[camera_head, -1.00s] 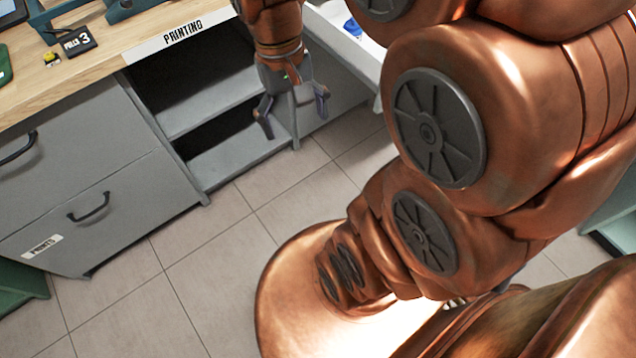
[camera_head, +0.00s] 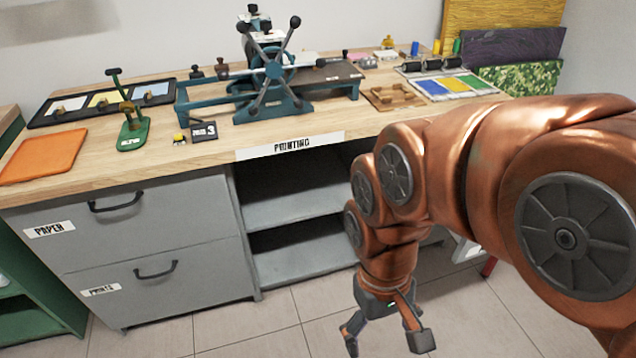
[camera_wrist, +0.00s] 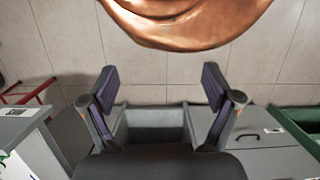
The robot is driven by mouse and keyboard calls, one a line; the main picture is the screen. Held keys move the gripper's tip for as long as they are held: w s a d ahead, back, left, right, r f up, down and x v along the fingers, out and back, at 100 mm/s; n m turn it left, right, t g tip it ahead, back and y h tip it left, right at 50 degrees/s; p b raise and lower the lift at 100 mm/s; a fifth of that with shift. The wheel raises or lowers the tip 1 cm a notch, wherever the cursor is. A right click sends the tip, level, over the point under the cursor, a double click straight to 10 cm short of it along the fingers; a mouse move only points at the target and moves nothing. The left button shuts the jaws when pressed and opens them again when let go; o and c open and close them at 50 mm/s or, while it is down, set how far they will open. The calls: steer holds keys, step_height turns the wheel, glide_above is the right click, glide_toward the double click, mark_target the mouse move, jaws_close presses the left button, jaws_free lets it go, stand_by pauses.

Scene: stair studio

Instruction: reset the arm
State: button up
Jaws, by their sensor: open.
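My gripper (camera_head: 388,338) hangs from my copper arm at the lower right of the head view, pointing down in front of the open shelves and above the tiled floor. Its fingers are spread apart. In the wrist view my gripper (camera_wrist: 160,98) shows two dark finger pads wide apart with nothing between them. Part of my own copper body shows at the top of that view.
The wooden worktop (camera_head: 75,170) carries a teal press (camera_head: 275,85), an orange pad (camera_head: 43,156) and a green stand (camera_head: 132,132). Below are grey drawers (camera_head: 150,235) and an open shelf (camera_head: 300,205). The tiled floor (camera_head: 255,345) in front is clear.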

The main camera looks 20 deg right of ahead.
step_height(320, 180, up, 15)
steer(key=t+p, duration=0.1)
steer(key=p, duration=1.3)
steer(key=shift+w, duration=0.45)
